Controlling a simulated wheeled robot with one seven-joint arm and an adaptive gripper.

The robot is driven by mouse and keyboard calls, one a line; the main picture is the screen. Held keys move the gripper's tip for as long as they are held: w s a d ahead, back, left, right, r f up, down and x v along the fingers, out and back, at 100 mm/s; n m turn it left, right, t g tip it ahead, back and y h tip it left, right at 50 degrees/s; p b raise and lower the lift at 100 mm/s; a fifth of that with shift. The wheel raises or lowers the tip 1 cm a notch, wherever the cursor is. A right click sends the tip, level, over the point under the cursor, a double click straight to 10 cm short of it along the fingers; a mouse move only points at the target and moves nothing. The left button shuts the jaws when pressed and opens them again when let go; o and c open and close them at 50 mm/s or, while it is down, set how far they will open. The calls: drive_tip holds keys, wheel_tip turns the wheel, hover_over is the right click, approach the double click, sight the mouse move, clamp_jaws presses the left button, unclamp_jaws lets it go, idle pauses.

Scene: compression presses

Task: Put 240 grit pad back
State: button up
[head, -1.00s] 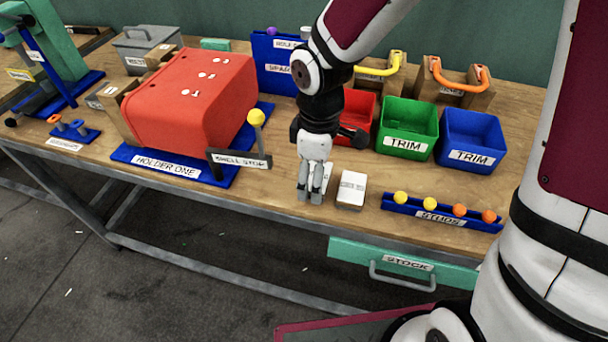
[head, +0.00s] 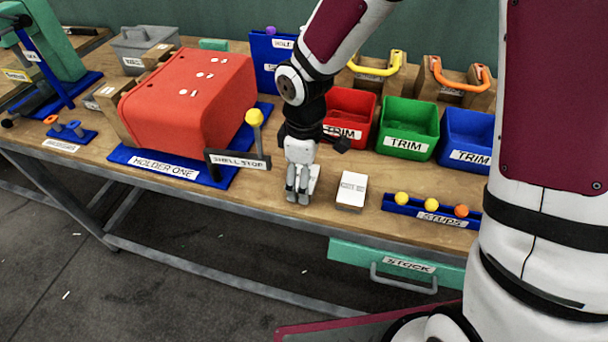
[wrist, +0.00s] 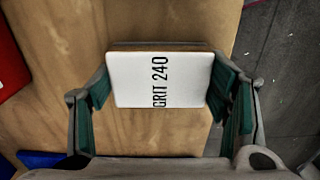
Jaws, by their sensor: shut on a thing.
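The 240 grit pad (wrist: 135,75) is a white block marked GRIT 240. In the wrist view it sits between the green-lined fingers of my gripper (wrist: 162,98), which is shut on it. In the head view my gripper (head: 298,196) points down at the front part of the bench, and a white sliver of the pad (head: 314,177) shows beside the fingers. Whether the pad touches the bench top is hard to tell. A second white pad (head: 351,190), its label too small to read, lies on the bench to the right, apart from my gripper.
The red shell (head: 190,100) on the blue HOLDER ONE base and the SHELL STOP bar (head: 240,161) stand left. Red (head: 345,132), green (head: 406,145) and blue (head: 468,155) bins stand behind right. A STUDS rack (head: 430,216) sits right. The bench's front edge is close.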

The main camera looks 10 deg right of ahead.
drive_tip(key=o, duration=1.2)
wheel_tip(320, 180, up, 12)
drive_tip(key=p, duration=0.2)
drive_tip(key=s+d+r+m+t+h, duration=0.1)
drive_tip(key=s+d+r+m+t, duration=0.1)
drive_tip(key=s+d+r+m, duration=0.65)
drive_tip(key=s+d+r+m+t, duration=0.1)
drive_tip(key=s+d+r+m, duration=0.1)
drive_tip(key=s, duration=0.4)
drive_tip(key=s+d+r+m+y, duration=0.1)
drive_tip(key=s+d+m, duration=0.2)
drive_tip(key=s, duration=0.3)
drive_tip(key=shift+d+r+t, duration=0.25)
drive_tip(key=shift+r+t, duration=0.15)
drive_tip(key=shift+r+p, duration=0.65)
drive_tip(key=shift+r, duration=0.25)
